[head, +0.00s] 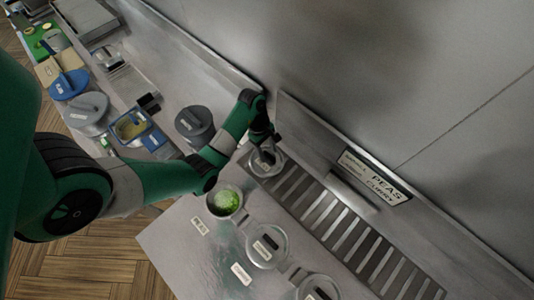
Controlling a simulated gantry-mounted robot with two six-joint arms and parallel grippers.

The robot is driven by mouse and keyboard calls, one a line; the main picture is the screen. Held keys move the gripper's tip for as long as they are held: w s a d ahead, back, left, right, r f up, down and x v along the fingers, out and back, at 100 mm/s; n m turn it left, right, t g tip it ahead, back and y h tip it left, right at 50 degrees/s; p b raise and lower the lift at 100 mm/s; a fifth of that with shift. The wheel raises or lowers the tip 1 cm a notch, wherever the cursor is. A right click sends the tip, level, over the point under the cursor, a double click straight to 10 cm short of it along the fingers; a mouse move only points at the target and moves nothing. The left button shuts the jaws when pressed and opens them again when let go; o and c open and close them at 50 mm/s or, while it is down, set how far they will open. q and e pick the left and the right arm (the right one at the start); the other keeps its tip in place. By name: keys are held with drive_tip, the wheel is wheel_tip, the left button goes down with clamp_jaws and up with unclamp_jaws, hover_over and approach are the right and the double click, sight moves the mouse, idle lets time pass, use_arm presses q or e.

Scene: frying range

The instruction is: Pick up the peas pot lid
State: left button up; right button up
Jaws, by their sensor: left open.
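The peas pot (224,201) stands uncovered on the steel counter, with green peas visible inside. A round grey lid (257,168) with a dark handle lies at the left end of the slatted rack, behind the peas pot; it looks like the peas pot lid. My left gripper (265,150) is open, pointing down right at this lid's handle. The fingers partly hide the handle, and I cannot tell whether they touch it. My right gripper is not in view.
Two lidded pots (267,246) (318,289) stand right of the peas pot. A sign (375,181) reading peas and curry is behind the slatted rack (335,228). A dark lidded pot (194,124) and a blue-rimmed container (131,126) stand to the left.

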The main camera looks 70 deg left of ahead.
use_arm(q)
drive_tip(key=shift+w+d+f, duration=0.15)
drive_tip(key=shift+f, duration=0.45)
drive_tip(key=shift+c, duration=0.3)
clamp_jaws()
